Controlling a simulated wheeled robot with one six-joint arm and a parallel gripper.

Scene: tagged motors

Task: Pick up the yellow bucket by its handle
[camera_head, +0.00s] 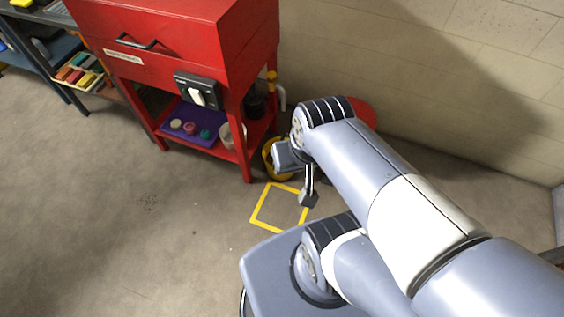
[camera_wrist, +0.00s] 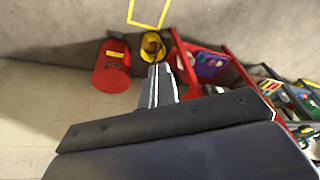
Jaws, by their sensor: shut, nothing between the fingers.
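The yellow bucket (camera_head: 268,158) stands on the floor beside the red cabinet's front leg, mostly hidden behind my arm in the head view. In the wrist view the yellow bucket (camera_wrist: 146,52) shows more fully, with a dark inside; its handle is too small to make out. My gripper (camera_head: 308,198) points down in front of the bucket in the head view. The wrist view shows my gripper (camera_wrist: 160,70) just below the bucket in the picture. It is shut and empty, and I cannot tell the distance between them.
A red cabinet (camera_head: 245,45) with a lower shelf of small items stands left of the bucket. A red container (camera_wrist: 112,70) stands on the bucket's other side, near the wall (camera_head: 450,90). A yellow floor square (camera_head: 262,204) lies in front. Open floor extends left.

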